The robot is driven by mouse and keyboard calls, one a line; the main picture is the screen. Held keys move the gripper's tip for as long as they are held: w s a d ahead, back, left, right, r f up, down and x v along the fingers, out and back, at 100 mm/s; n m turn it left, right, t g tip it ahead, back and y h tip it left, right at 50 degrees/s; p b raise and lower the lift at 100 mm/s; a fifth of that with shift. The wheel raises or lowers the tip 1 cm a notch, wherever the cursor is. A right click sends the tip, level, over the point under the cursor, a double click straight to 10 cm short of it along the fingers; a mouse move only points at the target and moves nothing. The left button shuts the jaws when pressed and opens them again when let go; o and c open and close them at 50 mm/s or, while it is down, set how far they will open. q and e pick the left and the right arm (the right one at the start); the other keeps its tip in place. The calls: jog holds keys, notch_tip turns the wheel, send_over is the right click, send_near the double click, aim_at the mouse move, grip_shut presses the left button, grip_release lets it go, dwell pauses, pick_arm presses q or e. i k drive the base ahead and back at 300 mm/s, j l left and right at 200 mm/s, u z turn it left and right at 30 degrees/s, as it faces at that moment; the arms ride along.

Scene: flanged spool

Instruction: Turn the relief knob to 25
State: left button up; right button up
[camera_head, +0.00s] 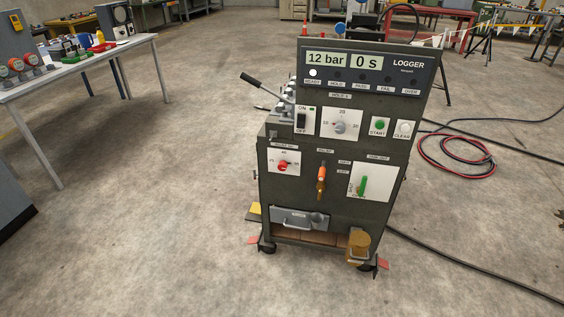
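The test cabinet (333,215) stands on wheels in the middle of the head view, its front facing me. A red knob (282,164) sits on a white dial plate (292,157) at the left of its lower front. This looks like the relief knob, though the small label above it is hard to read. The plate has 40 printed at its top and smaller numbers at the sides. The knob's pointer is too small to read surely. Neither of my grippers is in view, and nothing touches the knob.
A grey hold knob (340,127), green start button (379,125), orange-handled valve (321,181) and green lever (363,185) share the front. The display (345,62) reads 12 bar and 0 s. Hoses (458,158) lie right; a table (80,67) stands left. Floor in front is clear.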

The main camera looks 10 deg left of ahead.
aim_at(282, 167)
jog(key=i+j, duration=1.7)
jog(key=j, duration=0.15)
jog(key=i+l+z, duration=0.05)
